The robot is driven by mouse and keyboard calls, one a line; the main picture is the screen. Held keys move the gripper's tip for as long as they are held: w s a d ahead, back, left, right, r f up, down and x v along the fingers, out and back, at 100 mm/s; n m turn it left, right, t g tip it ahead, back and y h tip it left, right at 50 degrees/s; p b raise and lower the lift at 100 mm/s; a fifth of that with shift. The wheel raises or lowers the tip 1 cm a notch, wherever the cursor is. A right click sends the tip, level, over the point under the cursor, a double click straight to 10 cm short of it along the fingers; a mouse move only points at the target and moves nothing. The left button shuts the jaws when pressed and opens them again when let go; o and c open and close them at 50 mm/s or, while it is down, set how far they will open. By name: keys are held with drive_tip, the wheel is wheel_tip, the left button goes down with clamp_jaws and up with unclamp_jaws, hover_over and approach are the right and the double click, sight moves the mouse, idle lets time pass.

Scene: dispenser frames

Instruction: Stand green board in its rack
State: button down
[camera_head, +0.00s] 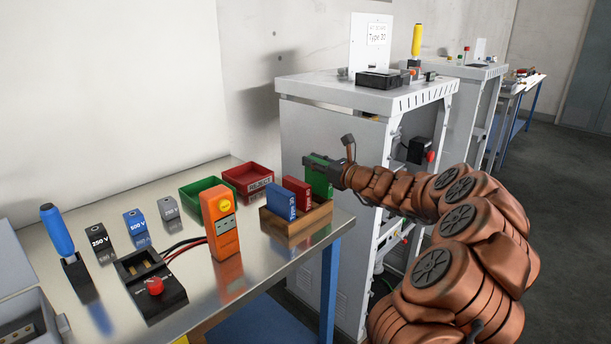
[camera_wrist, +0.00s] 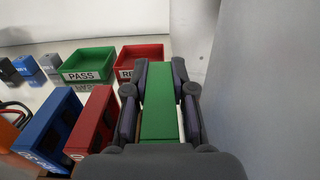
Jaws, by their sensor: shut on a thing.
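The green board (camera_head: 319,176) is upright at the right end of the wooden rack (camera_head: 291,231). My gripper (camera_head: 336,170) reaches it from the right and is shut on it. In the wrist view the green board (camera_wrist: 159,105) lies between the two fingers of my gripper (camera_wrist: 160,95). A blue board (camera_head: 281,201) and a red board (camera_head: 298,190) stand in the rack to its left; they also show in the wrist view as a blue board (camera_wrist: 48,130) and a red board (camera_wrist: 94,122). I cannot tell whether the green board's bottom is seated in its slot.
A green tray (camera_head: 207,197) marked PASS and a red tray (camera_head: 248,182) stand behind the rack. An orange meter (camera_head: 221,225) and a black test fixture (camera_head: 150,284) are to its left. A grey cabinet (camera_head: 340,140) stands close behind my gripper.

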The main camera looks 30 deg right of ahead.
sight(307, 173)
drive_tip(key=shift+w+a, duration=0.3)
drive_tip(key=shift+a, duration=0.25)
drive_tip(key=shift+w+a+f, duration=0.15)
drive_tip(key=shift+a+f, duration=0.1)
drive_tip(key=shift+f, duration=0.65)
drive_tip(key=shift+w+a+f, duration=0.1)
drive_tip(key=shift+a+f, duration=0.15)
drive_tip(key=shift+f, duration=0.65)
drive_tip(key=shift+f, duration=0.1)
drive_tip(key=c, duration=1)
unclamp_jaws()
drive_tip(key=shift+f, duration=0.1)
drive_tip(key=shift+s+d, duration=0.1)
drive_tip(key=shift+s, duration=0.1)
drive_tip(key=v, duration=1.1)
drive_tip(key=shift+s+b, duration=0.3)
drive_tip(key=shift+b, duration=0.05)
